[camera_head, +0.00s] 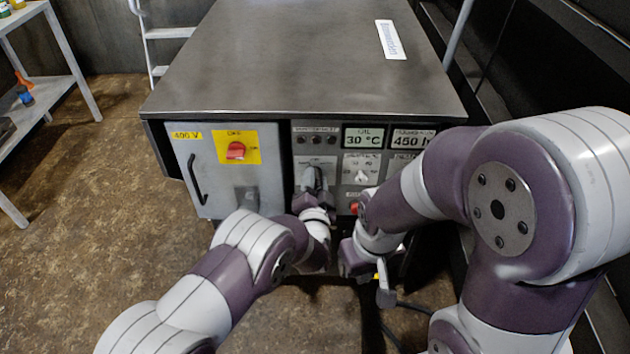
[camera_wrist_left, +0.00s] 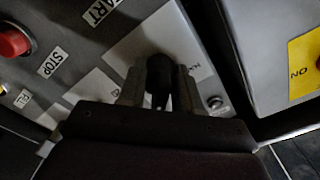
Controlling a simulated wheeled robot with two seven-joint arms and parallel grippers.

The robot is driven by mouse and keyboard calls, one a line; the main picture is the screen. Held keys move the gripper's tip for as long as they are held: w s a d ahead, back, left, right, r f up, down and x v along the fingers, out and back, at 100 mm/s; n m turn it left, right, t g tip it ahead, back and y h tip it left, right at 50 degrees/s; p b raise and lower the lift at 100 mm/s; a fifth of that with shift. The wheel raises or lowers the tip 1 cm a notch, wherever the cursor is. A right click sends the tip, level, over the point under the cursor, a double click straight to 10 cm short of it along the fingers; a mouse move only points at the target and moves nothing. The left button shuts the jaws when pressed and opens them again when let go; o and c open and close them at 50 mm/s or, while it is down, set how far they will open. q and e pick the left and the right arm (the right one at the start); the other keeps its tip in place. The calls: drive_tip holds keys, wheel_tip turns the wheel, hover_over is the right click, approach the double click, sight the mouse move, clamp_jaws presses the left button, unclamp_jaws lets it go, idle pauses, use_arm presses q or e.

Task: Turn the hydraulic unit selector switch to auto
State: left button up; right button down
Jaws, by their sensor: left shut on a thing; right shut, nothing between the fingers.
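The selector switch is a black knob (camera_wrist_left: 160,72) on a pale plate, partly lettered at its edge, in the left wrist view. The fingers of my left gripper (camera_wrist_left: 160,88) are shut on it, one on each side. In the head view my left gripper (camera_head: 314,180) is at the front control panel (camera_head: 300,160) and hides the knob. The knob's exact setting is hard to read. My right gripper (camera_head: 385,297) is shut and empty, hanging low in front of the machine, apart from the panel.
Left of the panel is a grey cabinet door (camera_head: 205,165) with a red switch (camera_head: 236,151) on yellow and a black handle (camera_head: 197,178). Displays (camera_head: 363,139) and another selector (camera_head: 361,177) are on the right. A red stop button (camera_wrist_left: 14,42) is near the left gripper.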

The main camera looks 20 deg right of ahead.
use_arm(q)
drive_tip(key=shift+f, duration=0.1)
drive_tip(key=o, duration=0.7)
drive_tip(key=shift+s+a, duration=0.1)
drive_tip(key=shift+s, duration=0.3)
drive_tip(key=p+v, duration=0.3)
drive_tip(key=v, duration=0.9)
